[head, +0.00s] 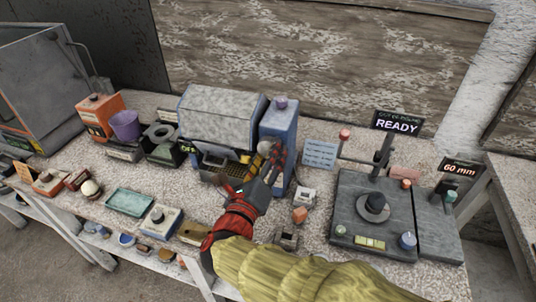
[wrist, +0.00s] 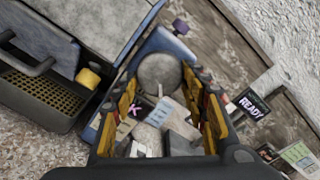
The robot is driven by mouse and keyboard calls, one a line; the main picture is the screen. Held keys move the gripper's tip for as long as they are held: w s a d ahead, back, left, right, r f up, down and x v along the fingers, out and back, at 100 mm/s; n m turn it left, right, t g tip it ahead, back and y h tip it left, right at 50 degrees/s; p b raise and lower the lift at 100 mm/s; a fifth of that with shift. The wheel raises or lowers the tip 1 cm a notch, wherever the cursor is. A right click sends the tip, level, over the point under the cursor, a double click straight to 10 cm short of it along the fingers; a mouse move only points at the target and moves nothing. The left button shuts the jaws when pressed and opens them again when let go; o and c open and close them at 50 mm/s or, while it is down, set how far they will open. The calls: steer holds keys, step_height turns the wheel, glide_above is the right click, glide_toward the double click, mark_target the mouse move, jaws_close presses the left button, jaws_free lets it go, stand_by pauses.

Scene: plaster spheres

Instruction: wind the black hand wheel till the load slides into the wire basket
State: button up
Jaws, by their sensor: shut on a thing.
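My gripper (head: 272,158) reaches to the front of the blue upright housing (head: 280,122) beside the grey-hooded machine. In the wrist view its fingers stand on both sides of a round dark-grey hand wheel (wrist: 160,72) and are shut on it. The fingers hide most of the wheel in the head view. The wire basket (head: 216,178), dark with a yellowish mesh floor, sits under the hood to the left of my gripper. It also shows in the wrist view (wrist: 42,98), with a handle above it. I see no load in it.
A small yellow part (wrist: 89,78) is close to the basket's right side. A grey machine (head: 372,220) with a READY sign (head: 397,122) is farther right. A teal tray (head: 130,202) lies front left.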

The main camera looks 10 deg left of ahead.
steer(key=shift+f+m, duration=0.15)
steer(key=shift+m, duration=0.65)
steer(key=o, duration=0.8)
steer(key=shift+o, duration=0.2)
steer(key=s+a, duration=0.1)
steer(key=s, duration=1.1)
